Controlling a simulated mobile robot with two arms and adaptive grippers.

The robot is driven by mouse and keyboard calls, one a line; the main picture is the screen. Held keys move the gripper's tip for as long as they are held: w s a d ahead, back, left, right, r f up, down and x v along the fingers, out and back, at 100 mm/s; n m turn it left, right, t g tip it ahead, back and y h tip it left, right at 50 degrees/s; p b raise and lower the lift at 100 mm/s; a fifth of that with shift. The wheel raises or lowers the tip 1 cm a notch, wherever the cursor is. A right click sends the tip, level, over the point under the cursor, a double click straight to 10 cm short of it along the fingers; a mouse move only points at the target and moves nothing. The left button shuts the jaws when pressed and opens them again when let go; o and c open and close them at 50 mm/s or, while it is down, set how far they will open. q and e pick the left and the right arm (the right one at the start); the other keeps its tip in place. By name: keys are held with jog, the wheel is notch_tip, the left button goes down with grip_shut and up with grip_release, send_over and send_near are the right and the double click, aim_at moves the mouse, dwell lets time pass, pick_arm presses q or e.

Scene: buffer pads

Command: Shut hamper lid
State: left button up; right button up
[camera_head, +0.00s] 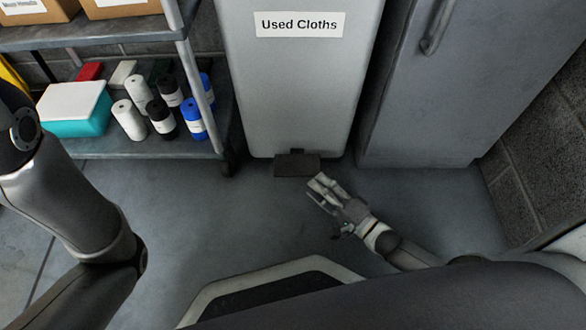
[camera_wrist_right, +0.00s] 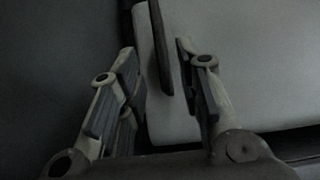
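The hamper (camera_head: 297,95) is a tall light-grey bin labelled "Used Cloths" at the top middle of the head view. Its lid is out of frame. A dark pedal (camera_head: 297,164) sticks out at the foot of its front. My right gripper (camera_head: 318,188) is low near the floor, just in front of and right of the pedal. In the right wrist view its fingers (camera_wrist_right: 158,62) are apart, with a thin dark strip, probably the pedal, showing between or beyond them. I cannot tell whether they touch it. The pale hamper front (camera_wrist_right: 225,65) fills the right side there. My left gripper is out of view.
A shelf unit (camera_head: 100,42) on the left holds a teal box with a white lid (camera_head: 75,108), several rolls (camera_head: 162,118) and cardboard boxes. A grey metal cabinet (camera_head: 440,100) stands right of the hamper, by a block wall (camera_head: 545,140). The floor before the hamper is clear.

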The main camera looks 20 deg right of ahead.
aim_at(297, 167)
jog(key=b+x, duration=0.4)
jog(key=x, duration=0.3)
jog(key=shift+w+a+f, duration=0.1)
jog(key=shift+w+f, duration=0.05)
jog(key=shift+w+a, duration=0.35)
jog(key=shift+w, duration=0.3)
grip_shut()
